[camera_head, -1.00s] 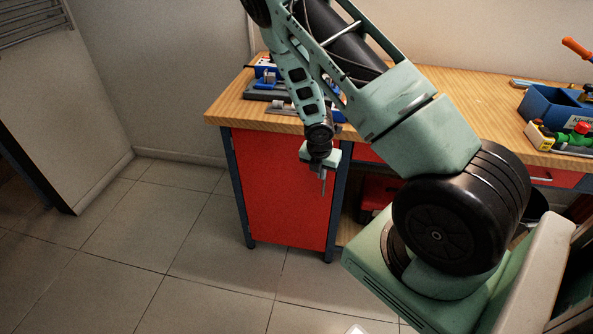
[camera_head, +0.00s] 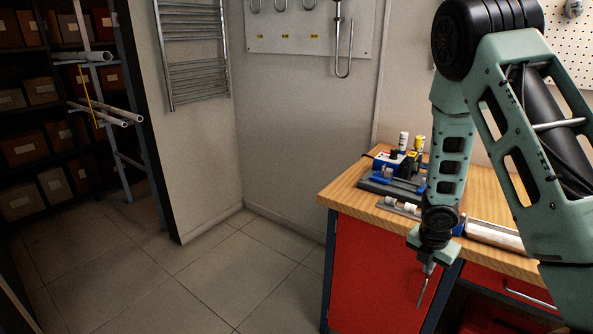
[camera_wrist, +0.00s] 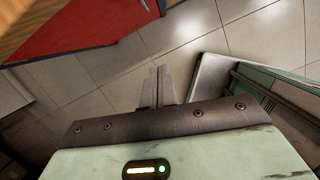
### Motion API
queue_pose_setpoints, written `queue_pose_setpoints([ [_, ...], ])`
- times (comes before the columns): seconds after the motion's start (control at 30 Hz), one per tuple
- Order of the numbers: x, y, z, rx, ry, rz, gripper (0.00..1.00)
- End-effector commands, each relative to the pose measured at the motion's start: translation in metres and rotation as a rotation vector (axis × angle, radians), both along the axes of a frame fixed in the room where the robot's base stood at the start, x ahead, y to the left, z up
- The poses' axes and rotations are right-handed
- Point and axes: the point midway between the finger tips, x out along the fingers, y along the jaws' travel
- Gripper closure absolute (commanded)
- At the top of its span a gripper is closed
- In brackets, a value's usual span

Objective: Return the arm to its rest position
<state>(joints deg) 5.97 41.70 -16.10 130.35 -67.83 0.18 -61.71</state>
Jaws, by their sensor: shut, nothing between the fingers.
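My arm is folded, with its forearm hanging down in front of the workbench (camera_head: 475,204) at the right of the head view. My gripper (camera_head: 421,300) points down at the end of it, in front of the bench's red cabinet front. Its thin fingers are shut with nothing between them. In the wrist view the two fingers of my gripper (camera_wrist: 160,70) lie side by side over the tiled floor. They appear clear of the bench and the floor.
A blue and grey vise-like tool (camera_head: 393,182) and small bottles stand on the bench's left end. Metal shelves with boxes (camera_head: 25,149) and pipes (camera_head: 105,114) are at the left. A towel radiator (camera_head: 192,50) hangs on the wall. The tiled floor (camera_head: 215,275) left of the bench is clear.

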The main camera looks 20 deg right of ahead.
Motion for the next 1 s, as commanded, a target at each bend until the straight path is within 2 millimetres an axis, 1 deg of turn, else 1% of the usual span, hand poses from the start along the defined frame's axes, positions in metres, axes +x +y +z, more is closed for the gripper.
queue_pose_setpoints([
  [0.07, 0.001, 0.002, 0.001, 0.001, -0.004, -0.005, 1.00],
  [0.17, 0.010, 0.025, 0.015, 0.014, -0.044, -0.074, 1.00],
  [0.27, 0.019, 0.070, 0.043, 0.048, -0.111, -0.224, 1.00],
  [0.3, 0.020, 0.094, 0.057, 0.070, -0.139, -0.302, 1.00],
  [0.37, 0.016, 0.133, 0.079, 0.109, -0.171, -0.426, 1.00],
  [0.4, 0.009, 0.158, 0.093, 0.136, -0.185, -0.510, 1.00],
  [0.47, -0.006, 0.194, 0.113, 0.176, -0.194, -0.628, 1.00],
  [0.5, -0.019, 0.217, 0.125, 0.202, -0.193, -0.705, 1.00],
  [0.53, -0.030, 0.234, 0.134, 0.219, -0.189, -0.760, 1.00],
  [0.57, -0.043, 0.250, 0.142, 0.236, -0.183, -0.816, 1.00],
  [0.6, -0.060, 0.269, 0.153, 0.256, -0.171, -0.886, 1.00],
  [0.67, -0.088, 0.295, 0.167, 0.279, -0.147, -0.980, 1.00],
  [0.7, -0.107, 0.309, 0.175, 0.290, -0.130, -1.037, 1.00],
  [0.8, -0.148, 0.334, 0.189, 0.301, -0.088, -1.154, 1.00],
  [0.83, -0.158, 0.339, 0.192, 0.303, -0.077, -1.180, 1.00],
  [0.9, -0.177, 0.347, 0.197, 0.302, -0.056, -1.231, 1.00],
  [1.0, -0.193, 0.353, 0.201, 0.299, -0.037, -1.271, 1.00],
])
